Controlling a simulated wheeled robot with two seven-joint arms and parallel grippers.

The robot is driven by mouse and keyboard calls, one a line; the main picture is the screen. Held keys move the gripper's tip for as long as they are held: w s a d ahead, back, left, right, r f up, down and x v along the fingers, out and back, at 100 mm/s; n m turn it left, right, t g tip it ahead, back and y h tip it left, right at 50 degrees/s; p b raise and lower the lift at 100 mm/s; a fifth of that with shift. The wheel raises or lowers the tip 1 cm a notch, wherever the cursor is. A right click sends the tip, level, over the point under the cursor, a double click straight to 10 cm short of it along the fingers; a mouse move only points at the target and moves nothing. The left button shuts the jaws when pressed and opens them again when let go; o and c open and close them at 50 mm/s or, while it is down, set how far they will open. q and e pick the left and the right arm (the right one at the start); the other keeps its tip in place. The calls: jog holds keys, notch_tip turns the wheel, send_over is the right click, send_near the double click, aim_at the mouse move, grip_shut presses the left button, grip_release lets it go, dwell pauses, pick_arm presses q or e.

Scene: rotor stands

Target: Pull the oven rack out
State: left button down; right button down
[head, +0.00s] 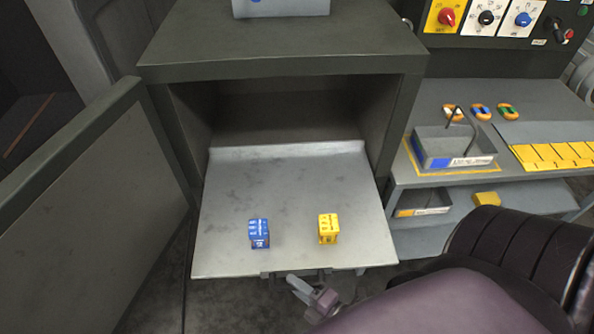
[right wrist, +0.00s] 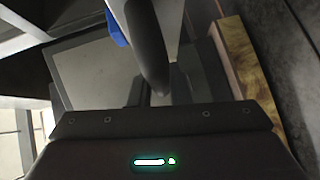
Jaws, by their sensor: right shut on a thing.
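The oven rack (head: 290,195) is a grey metal tray that sticks out of the open oven (head: 280,62), with its back end still inside the opening. A blue block (head: 259,233) and a yellow block (head: 328,229) stand apart on its front half. My right gripper (head: 300,285) is at the rack's front edge, just below the middle, and is shut on the rack there. My arm partly hides the exact grip. The right wrist view is close and dark, and I cannot tell the grip point in it. My left gripper is not in view.
The oven door (head: 85,200) stands open on the left. On the right, a shelf unit (head: 540,100) carries a blue-grey bin (head: 452,148) and yellow tiles (head: 555,155). A control panel (head: 490,20) with knobs is above. Floor shows below the rack's front edge.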

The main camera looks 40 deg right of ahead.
jog(key=c, duration=1.4)
grip_release()
jog(key=shift+o, duration=0.2)
jog(key=b+v, duration=0.1)
jog(key=v, duration=0.7)
jog(key=shift+b, duration=0.4)
